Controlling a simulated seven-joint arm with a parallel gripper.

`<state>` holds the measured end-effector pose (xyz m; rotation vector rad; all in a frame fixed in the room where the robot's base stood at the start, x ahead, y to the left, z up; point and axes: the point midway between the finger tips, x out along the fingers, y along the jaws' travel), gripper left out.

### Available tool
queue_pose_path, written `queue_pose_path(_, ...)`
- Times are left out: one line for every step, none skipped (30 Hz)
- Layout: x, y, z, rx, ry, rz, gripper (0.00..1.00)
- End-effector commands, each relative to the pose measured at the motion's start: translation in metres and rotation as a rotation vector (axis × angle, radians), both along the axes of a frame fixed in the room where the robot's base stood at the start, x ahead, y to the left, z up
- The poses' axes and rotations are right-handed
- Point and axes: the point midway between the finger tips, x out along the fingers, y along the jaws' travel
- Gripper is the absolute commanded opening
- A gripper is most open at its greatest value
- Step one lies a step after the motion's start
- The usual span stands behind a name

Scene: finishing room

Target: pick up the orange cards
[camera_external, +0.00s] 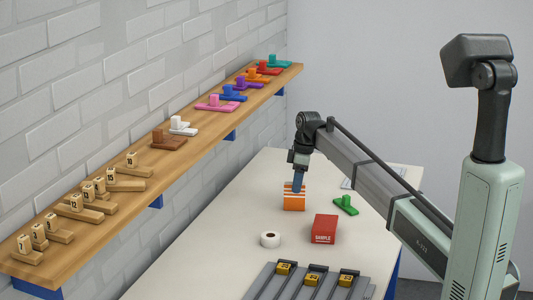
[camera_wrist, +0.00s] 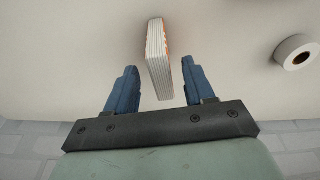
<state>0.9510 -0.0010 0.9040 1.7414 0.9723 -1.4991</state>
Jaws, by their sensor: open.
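The orange cards (camera_external: 294,201) are a small upright stack with white stripes, standing on the pale table in the external view. In the wrist view the cards (camera_wrist: 158,58) show mostly their white layered edge, with orange along the right side. My gripper (camera_external: 299,186) is directly over or at the top of the cards in the external view. In the wrist view my gripper (camera_wrist: 160,75) has its two blue fingers apart, one on either side of the stack's near end. Gaps show on both sides there. The exact height of the fingertips against the cards is hard to tell.
A red box (camera_external: 324,229), a white tape roll (camera_external: 270,239) and a green piece (camera_external: 346,205) stand near the cards on the table (camera_external: 200,262). A grey rack (camera_external: 308,283) with yellow blocks is in front. A wooden shelf (camera_external: 205,128) with several pieces runs along the brick wall.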

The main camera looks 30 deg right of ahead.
Motion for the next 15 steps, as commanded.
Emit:
queue_pose_path(0.000, 0.000, -0.002, 0.000, 0.000, 0.000, 0.53)
queue_pose_path(0.000, 0.001, -0.003, 0.000, 0.000, 0.000, 0.53)
queue_pose_path(0.001, 0.001, -0.005, 0.000, 0.000, 0.000, 0.53)
queue_pose_path(0.001, 0.002, -0.007, 0.000, 0.000, 0.000, 0.53)
queue_pose_path(0.001, 0.002, -0.009, 0.000, 0.000, 0.000, 0.53)
queue_pose_path(0.001, 0.004, -0.013, 0.000, 0.000, 0.000, 0.53)
queue_pose_path(0.002, 0.004, -0.016, 0.000, 0.000, 0.000, 0.53)
queue_pose_path(0.002, 0.005, -0.020, 0.000, 0.000, 0.000, 0.53)
queue_pose_path(0.003, 0.007, -0.025, 0.000, 0.000, 0.000, 0.53)
queue_pose_path(0.003, 0.008, -0.029, 0.000, 0.001, 0.000, 0.53)
queue_pose_path(0.003, 0.009, -0.034, 0.000, 0.001, 0.000, 0.53)
queue_pose_path(0.004, 0.009, -0.039, 0.000, 0.001, 0.000, 0.53)
queue_pose_path(0.004, 0.009, -0.042, 0.000, 0.000, 0.000, 0.53)
queue_pose_path(0.005, 0.010, -0.045, 0.000, 0.000, 0.000, 0.53)
queue_pose_path(0.005, 0.010, -0.048, 0.000, 0.000, 0.000, 0.53)
